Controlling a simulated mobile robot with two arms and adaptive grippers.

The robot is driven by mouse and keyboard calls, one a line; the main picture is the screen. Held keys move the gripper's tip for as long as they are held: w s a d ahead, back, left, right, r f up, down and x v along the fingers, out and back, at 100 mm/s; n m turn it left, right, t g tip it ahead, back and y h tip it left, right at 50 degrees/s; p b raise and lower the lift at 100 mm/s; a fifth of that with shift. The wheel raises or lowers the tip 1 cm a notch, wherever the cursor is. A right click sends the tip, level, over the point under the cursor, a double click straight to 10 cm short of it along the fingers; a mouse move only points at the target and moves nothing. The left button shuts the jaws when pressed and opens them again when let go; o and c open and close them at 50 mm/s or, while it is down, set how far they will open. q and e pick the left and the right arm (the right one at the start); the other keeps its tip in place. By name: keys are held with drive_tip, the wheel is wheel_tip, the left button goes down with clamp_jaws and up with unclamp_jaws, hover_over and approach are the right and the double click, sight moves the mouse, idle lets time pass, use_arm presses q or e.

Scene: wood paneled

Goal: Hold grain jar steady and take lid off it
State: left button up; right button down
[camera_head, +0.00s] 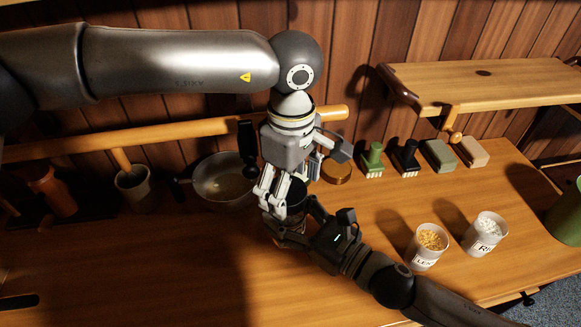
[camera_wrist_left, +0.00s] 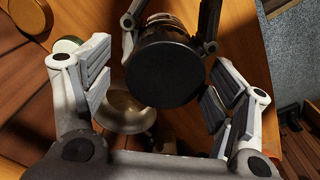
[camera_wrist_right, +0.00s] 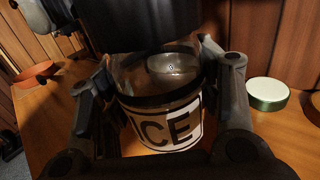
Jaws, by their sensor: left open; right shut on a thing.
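The grain jar is clear with a white label, partly hidden, reading "ICE" (camera_wrist_right: 165,128) in the right wrist view. Its wide black lid (camera_wrist_left: 164,73) sits on top in the left wrist view, and the lid's dark side (camera_wrist_right: 140,22) fills the top of the right wrist view. My right gripper (camera_head: 301,222) is shut on the jar body, one finger on each side. My left gripper (camera_head: 281,200) points down over the jar. It is open, with its fingers on either side of the lid and visible gaps to it. It hides much of the jar in the head view.
A metal pan (camera_head: 224,184) and a mug (camera_head: 133,188) stand left of the jar. Cups of grain (camera_head: 428,246) and white grains (camera_head: 486,233) stand at right. A round gold-coloured item (camera_head: 336,172), several brush-like blocks (camera_head: 407,158) and a raised wooden shelf (camera_head: 480,82) are behind.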

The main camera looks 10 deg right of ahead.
use_arm(q)
drive_tip(key=shift+f, duration=0.5)
drive_tip(key=shift+c, duration=0.2)
drive_tip(key=shift+d, duration=0.1)
drive_tip(key=c, duration=1)
drive_tip(key=n, duration=0.3)
drive_tip(key=shift+w+r, duration=0.1)
drive_tip(key=shift+w, duration=0.05)
drive_tip(key=n, duration=0.4)
drive_tip(key=shift+w+n, duration=0.15)
drive_tip(key=shift+n, duration=0.25)
drive_tip(key=n, duration=0.8)
drive_tip(key=shift+w+r+n, duration=0.1)
drive_tip(key=shift+w+n, duration=0.05)
drive_tip(key=shift+n, duration=0.25)
drive_tip(key=o, duration=1.1)
